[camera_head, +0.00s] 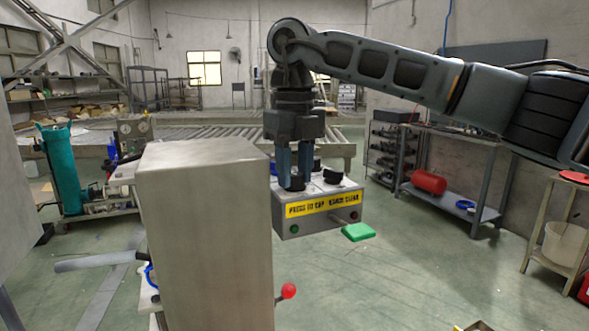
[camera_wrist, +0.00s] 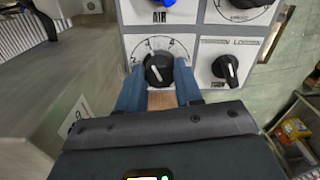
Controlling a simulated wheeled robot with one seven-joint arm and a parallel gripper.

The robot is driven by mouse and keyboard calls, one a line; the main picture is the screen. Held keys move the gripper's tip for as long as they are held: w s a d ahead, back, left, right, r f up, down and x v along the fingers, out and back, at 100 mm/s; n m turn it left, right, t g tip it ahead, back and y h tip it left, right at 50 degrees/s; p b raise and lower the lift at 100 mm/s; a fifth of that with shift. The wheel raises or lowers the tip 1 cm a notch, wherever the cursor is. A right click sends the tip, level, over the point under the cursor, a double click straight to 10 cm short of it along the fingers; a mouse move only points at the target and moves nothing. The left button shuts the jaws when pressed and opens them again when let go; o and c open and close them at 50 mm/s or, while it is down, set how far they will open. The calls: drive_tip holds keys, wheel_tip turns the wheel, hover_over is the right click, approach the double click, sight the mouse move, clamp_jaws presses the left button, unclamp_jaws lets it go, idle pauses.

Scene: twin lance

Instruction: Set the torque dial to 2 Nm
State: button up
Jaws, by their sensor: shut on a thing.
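Another black knob (camera_wrist: 226,69) sits right of the dial, and a blue knob (camera_wrist: 168,3) labelled AIR sits beyond it. A tall grey cabinet (camera_head: 205,235) stands close on the left. A red ball-ended lever (camera_head: 288,291) sticks out from it.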

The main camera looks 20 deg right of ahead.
sight(294, 174)
drive_tip(key=shift+n, duration=0.3)
drive_tip(key=n, duration=0.3)
drive_tip(key=shift+r+n, duration=0.1)
drive_tip(key=shift+n, duration=0.2)
drive_tip(key=n+p, duration=0.1)
drive_tip(key=n, duration=0.4)
drive_tip(key=shift+n, duration=0.4)
drive_tip(key=o, duration=1)
drive_tip(key=shift+o, duration=0.2)
wheel_tip(294, 174, up, 8)
drive_tip(key=shift+f, duration=0.15)
